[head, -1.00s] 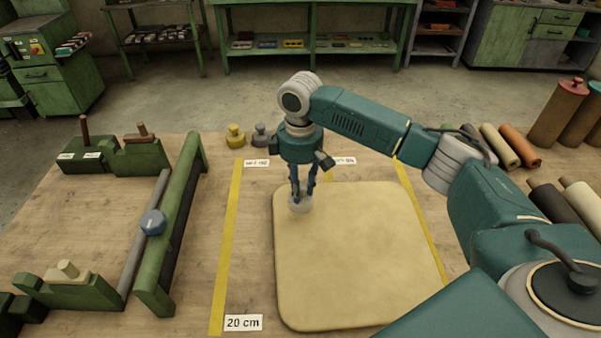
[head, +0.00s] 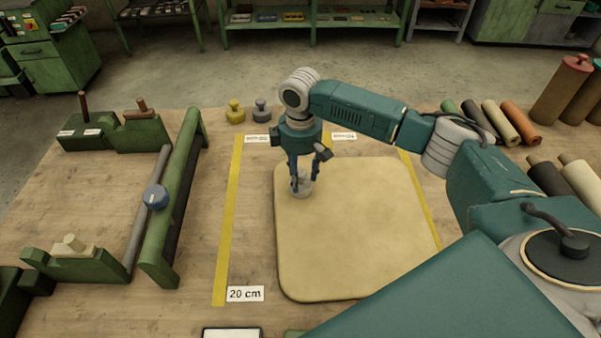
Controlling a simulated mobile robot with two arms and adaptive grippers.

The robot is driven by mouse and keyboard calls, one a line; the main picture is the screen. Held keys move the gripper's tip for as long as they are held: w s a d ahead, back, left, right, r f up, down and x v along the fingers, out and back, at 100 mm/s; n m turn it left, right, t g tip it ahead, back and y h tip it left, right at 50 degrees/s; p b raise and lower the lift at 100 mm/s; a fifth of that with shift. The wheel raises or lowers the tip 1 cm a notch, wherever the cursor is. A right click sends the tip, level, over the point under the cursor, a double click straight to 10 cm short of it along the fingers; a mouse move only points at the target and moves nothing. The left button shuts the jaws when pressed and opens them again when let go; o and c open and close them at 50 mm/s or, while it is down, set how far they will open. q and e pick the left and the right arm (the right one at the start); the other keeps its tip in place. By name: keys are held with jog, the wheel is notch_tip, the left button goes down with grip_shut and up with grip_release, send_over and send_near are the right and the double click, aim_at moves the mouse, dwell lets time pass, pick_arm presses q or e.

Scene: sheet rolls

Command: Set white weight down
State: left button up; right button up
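The white weight (head: 303,191) stands upright at the far left corner of the tan sheet (head: 355,240) on the bench. My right gripper (head: 304,184) points down over it, with one finger on each side of its upper part. The fingers look spread, with a gap around the weight's knob; the contact is too small to see clearly. My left gripper is not in view.
A yellow weight (head: 235,112) and a grey weight (head: 262,112) stand behind the sheet. A green frame with a roller (head: 174,200) lies left. Yellow strips (head: 229,220) flank the sheet. Several rolls (head: 500,122) lie right. Bare bench lies between frame and left strip.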

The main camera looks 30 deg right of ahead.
aim_at(300, 172)
notch_tip(300, 172, up, 12)
jog(key=b, duration=0.2)
jog(key=shift+r, duration=0.15)
dwell(0.4)
dwell(0.4)
